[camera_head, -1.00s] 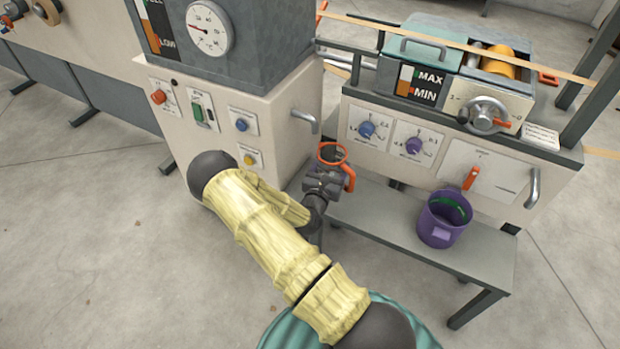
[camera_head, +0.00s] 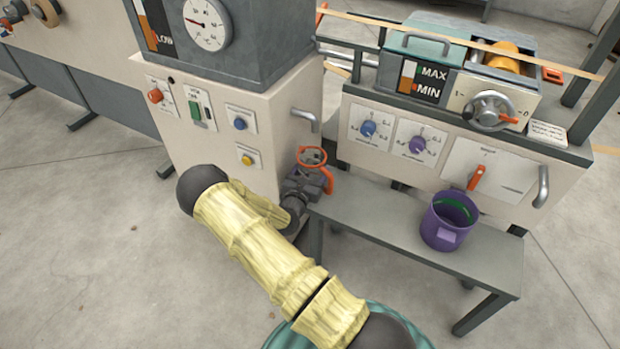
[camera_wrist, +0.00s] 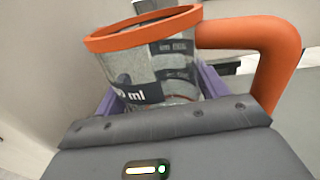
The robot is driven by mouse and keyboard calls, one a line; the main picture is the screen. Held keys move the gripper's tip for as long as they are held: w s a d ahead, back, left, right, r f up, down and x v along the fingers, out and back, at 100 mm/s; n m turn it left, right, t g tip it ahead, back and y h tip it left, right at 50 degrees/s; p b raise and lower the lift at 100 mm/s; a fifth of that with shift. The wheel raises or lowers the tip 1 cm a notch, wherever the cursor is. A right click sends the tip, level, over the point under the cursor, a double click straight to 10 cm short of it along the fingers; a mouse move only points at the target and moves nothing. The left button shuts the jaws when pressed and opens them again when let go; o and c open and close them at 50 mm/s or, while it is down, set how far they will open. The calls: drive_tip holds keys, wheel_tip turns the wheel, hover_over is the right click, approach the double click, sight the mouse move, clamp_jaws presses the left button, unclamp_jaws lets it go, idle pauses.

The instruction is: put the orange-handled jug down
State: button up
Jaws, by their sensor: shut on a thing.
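The orange-handled jug is clear with an orange rim (camera_head: 312,150) and a big orange handle (camera_head: 328,181). In the wrist view its clear, marked wall (camera_wrist: 150,75) is large between the two purple fingers of my gripper (camera_wrist: 162,95), which is shut on it. The handle sticks out to the right there. In the head view my gripper (camera_head: 304,186) holds the jug by the left end of the grey bench (camera_head: 370,215). The jug's base is hidden, so I cannot tell whether it touches anything.
A cream cabinet (camera_head: 275,140) with buttons and a metal handle is just behind the jug. A control panel machine (camera_head: 440,165) stands behind the bench. The bench's left and middle are bare.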

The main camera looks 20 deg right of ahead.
wheel_tip(320, 180, down, 2)
drive_tip(key=shift+f+b, duration=0.25)
drive_tip(key=shift+b, duration=0.1)
drive_tip(key=shift+w+a+f, duration=0.1)
drive_tip(key=shift+w+f, duration=0.05)
drive_tip(key=o, duration=1)
